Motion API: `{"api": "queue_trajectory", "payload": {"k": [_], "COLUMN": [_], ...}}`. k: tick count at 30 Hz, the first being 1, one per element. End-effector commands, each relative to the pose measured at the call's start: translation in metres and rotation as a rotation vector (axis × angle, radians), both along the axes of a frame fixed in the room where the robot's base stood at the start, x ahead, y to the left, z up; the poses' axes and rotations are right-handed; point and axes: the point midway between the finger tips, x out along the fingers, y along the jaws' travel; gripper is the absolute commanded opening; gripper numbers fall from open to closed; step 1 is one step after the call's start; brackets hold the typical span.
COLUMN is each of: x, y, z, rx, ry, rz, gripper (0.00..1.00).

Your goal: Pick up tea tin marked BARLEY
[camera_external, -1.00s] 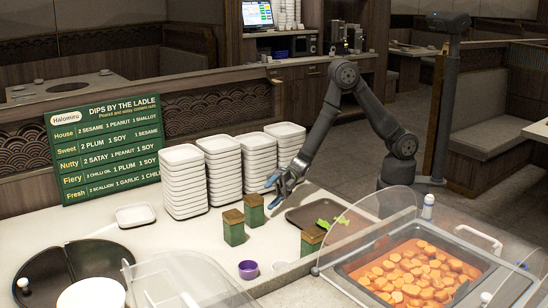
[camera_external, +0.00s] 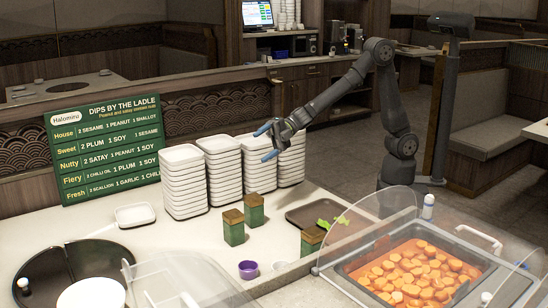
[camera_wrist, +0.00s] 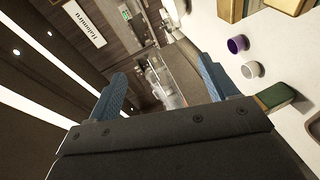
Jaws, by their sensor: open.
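Three green tins with brown-gold lids stand on the pale counter: a front-left one (camera_external: 234,230), one just behind it (camera_external: 254,212), and one at the right (camera_external: 311,240), partly behind the clear guard. No marking on them is readable, so I cannot tell which is BARLEY. My gripper (camera_external: 266,143) is open and empty, raised in front of the upper part of the plate stacks and well above the tins. In the wrist view, its blue fingers (camera_wrist: 163,85) are spread wide with nothing between them. A green tin (camera_wrist: 277,96) shows at the right there.
Tall white plate stacks (camera_external: 184,182) stand left of and behind the tins. A dark tray (camera_external: 300,214) with green pieces lies to their right. A purple cup (camera_external: 248,270) is in front. Clear guards (camera_external: 372,225) and a food pan (camera_external: 415,270) fill the right front.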

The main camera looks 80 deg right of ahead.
Motion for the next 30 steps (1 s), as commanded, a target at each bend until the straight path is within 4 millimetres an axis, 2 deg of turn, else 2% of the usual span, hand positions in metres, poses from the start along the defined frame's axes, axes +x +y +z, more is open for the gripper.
{"api": "queue_trajectory", "payload": {"k": [7, 11, 13, 17, 21, 24, 30], "x": [0.006, -0.009, -0.024, -0.065, -0.125, -0.166, -0.229], "y": [0.054, 0.086, 0.102, 0.132, 0.160, 0.172, 0.185], "z": [0.010, 0.009, 0.007, 0.001, -0.005, -0.007, -0.008], "rx": [0.092, 0.153, 0.179, 0.208, 0.200, 0.175, 0.110], "ry": [0.279, 0.489, 0.609, 0.838, 1.070, 1.197, 1.353], "rz": [-0.262, -0.430, -0.519, -0.682, -0.848, -0.948, -1.089], "gripper": [0.78, 0.78, 0.78, 0.78, 0.78, 0.78, 0.78]}}
